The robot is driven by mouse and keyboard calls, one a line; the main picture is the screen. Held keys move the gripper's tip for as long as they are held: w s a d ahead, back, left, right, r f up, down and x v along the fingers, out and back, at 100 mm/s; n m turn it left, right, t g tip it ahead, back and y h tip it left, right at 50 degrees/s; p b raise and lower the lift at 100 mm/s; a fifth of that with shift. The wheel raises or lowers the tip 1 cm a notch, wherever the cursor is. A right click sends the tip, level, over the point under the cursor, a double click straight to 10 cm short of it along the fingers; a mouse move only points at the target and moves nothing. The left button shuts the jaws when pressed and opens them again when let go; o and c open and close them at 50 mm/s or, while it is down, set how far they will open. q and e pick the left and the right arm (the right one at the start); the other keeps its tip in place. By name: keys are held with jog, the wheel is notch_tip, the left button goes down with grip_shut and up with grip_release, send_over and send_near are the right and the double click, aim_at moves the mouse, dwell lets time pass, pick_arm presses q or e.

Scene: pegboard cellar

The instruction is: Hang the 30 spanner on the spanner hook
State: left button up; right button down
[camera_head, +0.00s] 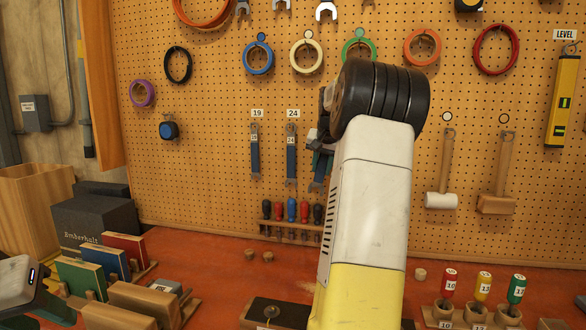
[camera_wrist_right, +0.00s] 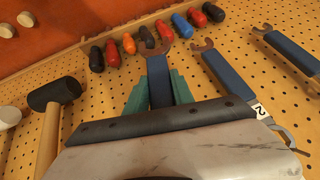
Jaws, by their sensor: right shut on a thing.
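My right gripper (camera_wrist_right: 158,92) is shut on a blue-handled spanner (camera_wrist_right: 158,78), held between its teal fingers with the open jaw pointing down the pegboard. In the head view the held spanner (camera_head: 318,178) shows only partly at the left of my right arm, close to the board. Its size mark and the hook behind it are hidden, so I cannot tell whether it touches the hook. The spanners under labels 19 (camera_head: 254,150) and 24 (camera_head: 291,155) hang to its left. My left gripper (camera_head: 52,308) shows partly at the lower left edge; its opening is unclear.
Screwdrivers (camera_head: 291,211) stand in a rack below the spanners. A white mallet (camera_head: 441,200) and a wooden mallet (camera_head: 497,204) hang to the right. Numbered drivers (camera_head: 482,288) stand on the red bench (camera_head: 215,262).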

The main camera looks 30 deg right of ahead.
jog(key=shift+w+d, duration=0.8)
jog(key=shift+w, duration=0.2)
jog(key=shift+w+d+f, duration=0.4)
jog(key=shift+w, duration=0.05)
jog(key=c, duration=1)
grip_release()
jog(key=shift+f, duration=0.1)
jog(key=v, duration=0.7)
jog(key=shift+s+r, duration=0.15)
jog(key=shift+r, duration=0.2)
jog(key=shift+a, duration=0.2)
